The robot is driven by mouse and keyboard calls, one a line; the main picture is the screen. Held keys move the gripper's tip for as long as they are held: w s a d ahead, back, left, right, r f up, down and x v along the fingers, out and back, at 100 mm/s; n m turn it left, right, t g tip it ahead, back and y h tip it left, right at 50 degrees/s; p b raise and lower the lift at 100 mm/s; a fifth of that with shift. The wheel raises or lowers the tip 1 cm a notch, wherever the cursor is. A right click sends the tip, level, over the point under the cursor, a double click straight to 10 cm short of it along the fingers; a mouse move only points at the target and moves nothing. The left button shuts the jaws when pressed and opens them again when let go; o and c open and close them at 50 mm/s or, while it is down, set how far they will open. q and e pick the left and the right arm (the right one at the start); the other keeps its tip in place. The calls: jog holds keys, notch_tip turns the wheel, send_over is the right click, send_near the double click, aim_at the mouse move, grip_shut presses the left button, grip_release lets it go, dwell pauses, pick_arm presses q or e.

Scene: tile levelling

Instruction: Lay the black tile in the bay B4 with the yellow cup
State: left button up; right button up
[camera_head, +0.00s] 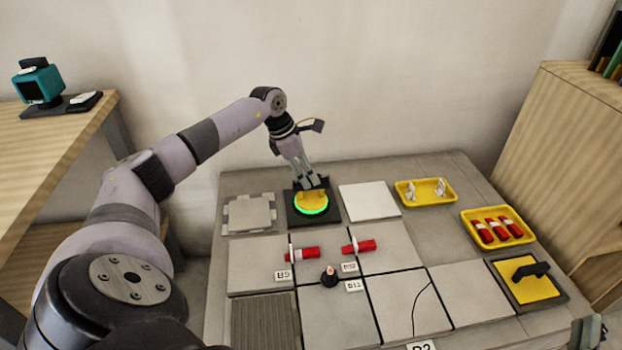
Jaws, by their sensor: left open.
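The black tile (293,217) lies flat at the back of the table, between a grey tile and a white one. The yellow cup (314,199), with a glowing green ring at its base, stands on this tile. My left gripper (313,186) points down at the top of the cup, with its open fingers at the cup's upper part. I cannot tell whether the fingers touch it. The bay label B4 is not readable in this view; a label (421,347) at the bottom edge is cut off. A dark part at the lower right corner may be my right gripper (588,332).
Red-and-white pieces (303,254) and a dark knob (329,278) stand at the tile joints. At the right are a yellow tray of white pieces (404,195), a yellow tray of red pieces (466,217) and a yellow pad with a black handle (532,290). One front tile (400,305) is cracked.

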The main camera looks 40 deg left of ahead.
pick_arm(q)
jog(key=shift+x, duration=1.5)
pick_arm(e)
jog(key=shift+s+r+t+y, duration=0.3)
jog(key=shift+r+t, duration=0.2)
jog(key=shift+r, duration=0.35)
jog(key=shift+s+r+t+y, duration=0.2)
jog(key=shift+s+r+t, duration=0.25)
jog(key=shift+r, duration=0.35)
pick_arm(q)
jog(key=shift+c, duration=0.2)
pick_arm(e)
jog(key=shift+w, duration=0.1)
pick_arm(q)
grip_shut()
jog(key=c, duration=0.7)
grip_release()
grip_shut()
jog(key=shift+r, duration=0.1)
